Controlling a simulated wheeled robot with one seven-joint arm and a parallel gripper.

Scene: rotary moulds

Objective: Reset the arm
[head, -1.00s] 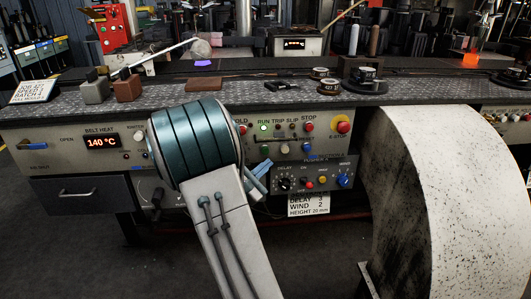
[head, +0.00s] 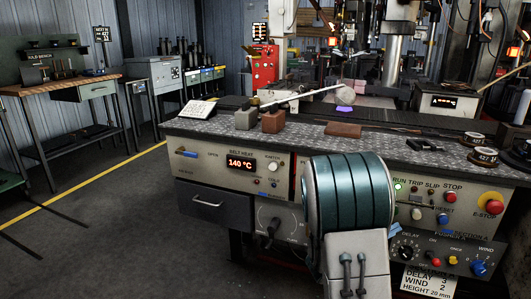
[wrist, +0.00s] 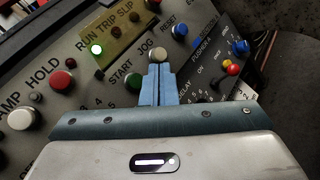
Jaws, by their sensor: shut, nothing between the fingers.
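My gripper shows in the wrist view, its two blue fingers (wrist: 157,82) shut together with nothing between them. The fingertips point at a pale button near the JOG label (wrist: 152,57) on the control panel (wrist: 95,78); I cannot tell whether they touch it. The green RUN lamp (wrist: 96,49) is lit. In the head view my arm's teal joint covers part of the control panel (head: 427,206), and my gripper is hidden behind it.
A belt-heat display (head: 241,163) reads 140 °C. A red E-STOP button (head: 494,206) is at the right. Brown and grey blocks (head: 272,122) stand on the worktop (head: 395,152). Open floor (head: 105,225) lies at the left, with a workbench (head: 75,88) behind it.

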